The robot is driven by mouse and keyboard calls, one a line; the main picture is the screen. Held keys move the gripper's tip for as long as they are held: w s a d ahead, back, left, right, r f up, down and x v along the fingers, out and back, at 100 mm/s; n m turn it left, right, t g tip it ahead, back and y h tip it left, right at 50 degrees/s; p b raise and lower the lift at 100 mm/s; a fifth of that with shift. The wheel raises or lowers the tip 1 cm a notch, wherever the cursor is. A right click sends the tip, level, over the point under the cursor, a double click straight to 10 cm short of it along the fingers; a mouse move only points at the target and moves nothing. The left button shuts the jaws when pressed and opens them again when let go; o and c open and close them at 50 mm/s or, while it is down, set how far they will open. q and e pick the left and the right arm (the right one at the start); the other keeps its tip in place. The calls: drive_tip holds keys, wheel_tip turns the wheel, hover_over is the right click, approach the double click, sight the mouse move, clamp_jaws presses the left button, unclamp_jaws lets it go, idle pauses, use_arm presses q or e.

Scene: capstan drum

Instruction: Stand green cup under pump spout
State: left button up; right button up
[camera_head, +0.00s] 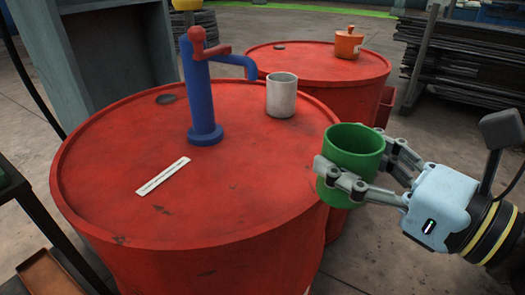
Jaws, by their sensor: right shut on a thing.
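My right gripper (358,168) is shut on the green cup (351,152), one finger on each side. The cup is upright at the right edge of the near red drum's top, and I cannot tell whether it is above the lid or just beyond its rim. The blue pump (200,95) with a red handle stands on the drum, left of the cup. Its blue spout (240,64) reaches right and bends down. A white cup (281,95) stands on the lid near the spout, slightly to its right. My left gripper is not in view.
The near red drum (240,175) has free room on its front and middle top. A white label strip (163,176) lies at left. A second red drum (300,60) behind holds an orange pot (348,44). Dark stacked racks (470,60) stand at back right.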

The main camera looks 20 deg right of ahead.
sight(330, 136)
drive_tip(key=w+p, duration=0.1)
drive_tip(key=w+a+r+p, duration=0.1)
drive_tip(key=w+p, duration=0.1)
drive_tip(key=w+a+p, duration=0.1)
drive_tip(key=w+p, duration=0.1)
drive_tip(key=shift+r, duration=0.25)
drive_tip(key=x, duration=0.4)
drive_tip(key=f+p+x, duration=0.1)
drive_tip(key=x, duration=0.3)
drive_tip(key=p+x, duration=0.1)
drive_tip(key=x, duration=0.3)
drive_tip(key=shift+f, duration=0.15)
drive_tip(key=shift+w+f+b, duration=0.1)
drive_tip(key=shift+f+b, duration=0.85)
drive_tip(key=shift+f, duration=0.85)
drive_tip(key=shift+f, duration=0.2)
drive_tip(key=o, duration=1.2)
drive_tip(key=shift+r, duration=0.15)
